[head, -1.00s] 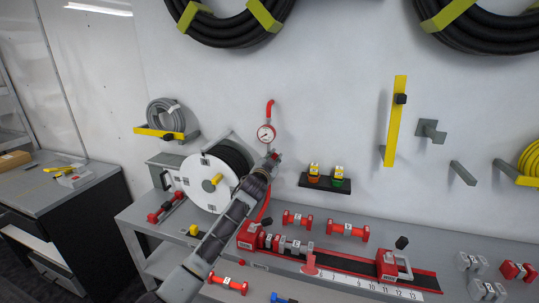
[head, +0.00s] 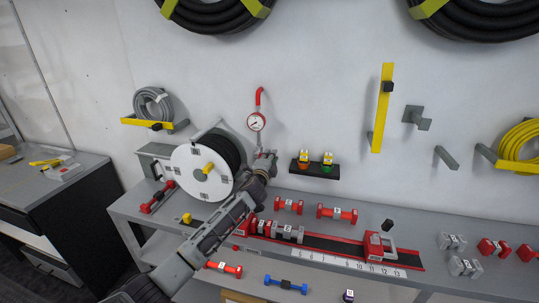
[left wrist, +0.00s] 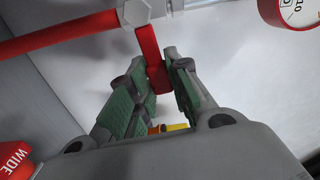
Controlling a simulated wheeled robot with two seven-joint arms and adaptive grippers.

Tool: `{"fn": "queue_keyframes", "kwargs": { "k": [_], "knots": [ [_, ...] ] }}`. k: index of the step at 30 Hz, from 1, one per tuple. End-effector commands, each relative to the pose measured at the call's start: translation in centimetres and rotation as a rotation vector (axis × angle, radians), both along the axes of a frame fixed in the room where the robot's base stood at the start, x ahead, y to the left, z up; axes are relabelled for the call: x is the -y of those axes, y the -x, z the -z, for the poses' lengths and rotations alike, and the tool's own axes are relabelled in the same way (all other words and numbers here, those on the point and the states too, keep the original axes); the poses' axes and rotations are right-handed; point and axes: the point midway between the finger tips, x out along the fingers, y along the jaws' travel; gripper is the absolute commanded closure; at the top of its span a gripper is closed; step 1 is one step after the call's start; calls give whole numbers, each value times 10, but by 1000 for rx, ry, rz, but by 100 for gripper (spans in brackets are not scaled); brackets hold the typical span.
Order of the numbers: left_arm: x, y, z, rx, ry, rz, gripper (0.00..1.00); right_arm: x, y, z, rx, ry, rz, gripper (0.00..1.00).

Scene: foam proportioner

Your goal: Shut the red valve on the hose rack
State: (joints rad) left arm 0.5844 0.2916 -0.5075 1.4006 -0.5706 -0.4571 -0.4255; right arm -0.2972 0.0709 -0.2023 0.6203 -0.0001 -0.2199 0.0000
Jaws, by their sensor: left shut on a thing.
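The red valve handle (left wrist: 150,50) shows in the left wrist view as a short red bar hanging from a grey fitting (left wrist: 136,13) on a red pipe (left wrist: 60,36). My left gripper (left wrist: 158,80) has its green-padded fingers on either side of the handle's lower end and is shut on it. In the head view my left gripper (head: 264,163) is at the wall pipe below a round gauge (head: 256,121), right of the white hose reel (head: 190,178). There the gripper mostly hides the valve. My right gripper is not in view.
A grey bench (head: 420,233) runs along the wall below, with red dumbbell-shaped parts (head: 337,213) and a numbered scale (head: 350,264). A small black shelf (head: 315,170) holds two yellow-topped items right of the gripper. The wall above the shelf is clear.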

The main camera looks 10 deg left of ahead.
Motion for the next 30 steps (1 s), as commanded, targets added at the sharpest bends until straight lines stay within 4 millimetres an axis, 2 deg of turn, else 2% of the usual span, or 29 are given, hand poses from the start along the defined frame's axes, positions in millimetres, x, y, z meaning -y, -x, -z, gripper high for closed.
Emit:
{"fn": "queue_keyframes", "kwargs": {
  "k": [9, 22, 23, 24, 27, 30],
  "knots": [
    [1, 0, 9, 1, -113, 1, 100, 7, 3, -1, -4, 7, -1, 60],
    [1, 0, 11, 0, -127, 0, 100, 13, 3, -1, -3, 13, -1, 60],
    [1, 0, 11, 0, -127, 0, 78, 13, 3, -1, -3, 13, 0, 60],
    [1, 0, 11, 0, -127, 0, 73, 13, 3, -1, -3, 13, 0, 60],
    [1, 0, 10, 1, -126, 0, 60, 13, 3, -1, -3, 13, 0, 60],
    [1, 0, 9, 2, -125, 0, 59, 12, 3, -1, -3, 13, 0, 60]
  ]
}}
